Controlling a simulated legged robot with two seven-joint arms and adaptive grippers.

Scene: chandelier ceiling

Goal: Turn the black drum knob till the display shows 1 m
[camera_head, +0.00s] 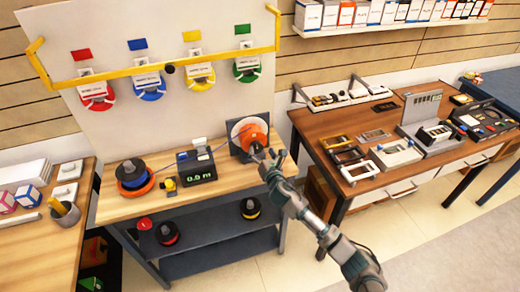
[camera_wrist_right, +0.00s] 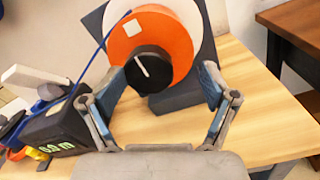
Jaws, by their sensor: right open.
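The black drum knob (camera_wrist_right: 150,70) with a white line sits at the centre of the orange drum face (camera_wrist_right: 178,42). The drum (camera_head: 240,130) stands at the back right of the wooden bench; my gripper hides the knob in the head view. My left gripper is not in view.
A blue cord (camera_wrist_right: 100,48) runs from the drum toward the display box. A black and orange spool (camera_head: 131,174) stands at the bench's left. A yellow rail (camera_head: 170,70) with several coloured tags hangs above. A second table (camera_head: 345,135) stands right.

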